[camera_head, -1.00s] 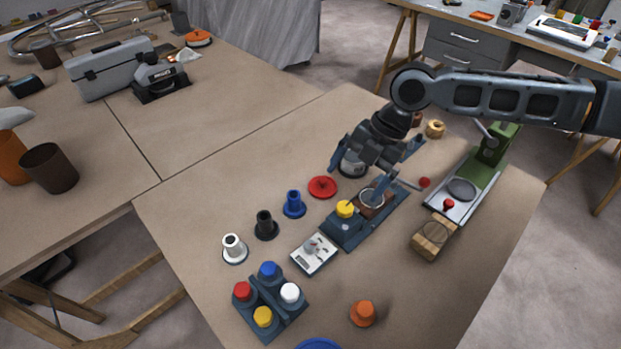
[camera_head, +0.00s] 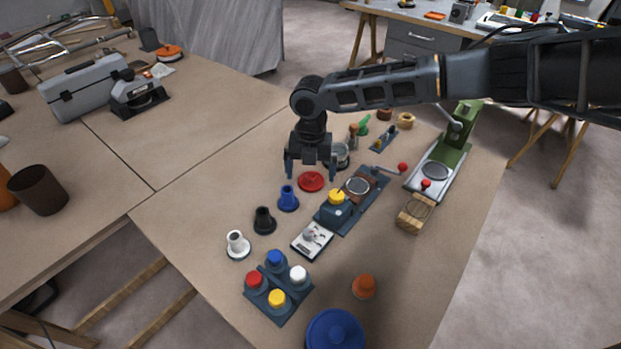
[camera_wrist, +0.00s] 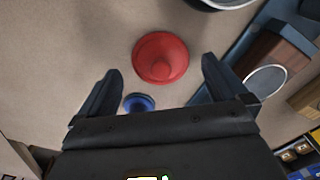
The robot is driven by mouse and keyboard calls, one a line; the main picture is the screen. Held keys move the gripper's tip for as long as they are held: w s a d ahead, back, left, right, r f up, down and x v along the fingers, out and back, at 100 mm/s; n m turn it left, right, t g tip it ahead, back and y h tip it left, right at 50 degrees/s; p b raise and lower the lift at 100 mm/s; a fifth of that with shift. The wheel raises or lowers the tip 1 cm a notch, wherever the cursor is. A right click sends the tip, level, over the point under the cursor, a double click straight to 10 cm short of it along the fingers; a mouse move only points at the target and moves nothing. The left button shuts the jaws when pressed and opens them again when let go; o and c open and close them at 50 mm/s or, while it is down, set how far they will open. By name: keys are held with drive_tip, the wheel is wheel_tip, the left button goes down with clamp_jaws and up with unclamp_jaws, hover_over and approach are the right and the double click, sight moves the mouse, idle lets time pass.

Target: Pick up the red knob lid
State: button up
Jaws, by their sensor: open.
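The red knob lid (camera_head: 311,181) lies flat on the brown table, knob up. In the wrist view the lid (camera_wrist: 160,57) shows as a red disc a little beyond the fingertips. My gripper (camera_head: 310,176) points down above the lid, with its two fingers spread apart. In the wrist view my gripper (camera_wrist: 161,72) is open and empty, one finger to each side of the lid's line. No contact with the lid shows.
A blue knob piece (camera_head: 288,199) stands just left of the lid, with a black one (camera_head: 264,221) and a white one (camera_head: 237,245) beyond. A dark-blue fixture with a yellow knob (camera_head: 336,196) is close on the right. A round tin (camera_head: 341,163) stands behind.

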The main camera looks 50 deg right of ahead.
drive_tip(key=shift+f, duration=0.75)
drive_tip(key=shift+c, duration=0.3)
drive_tip(key=c, duration=1)
drive_tip(key=shift+o, duration=0.2)
drive_tip(key=shift+r, duration=0.15)
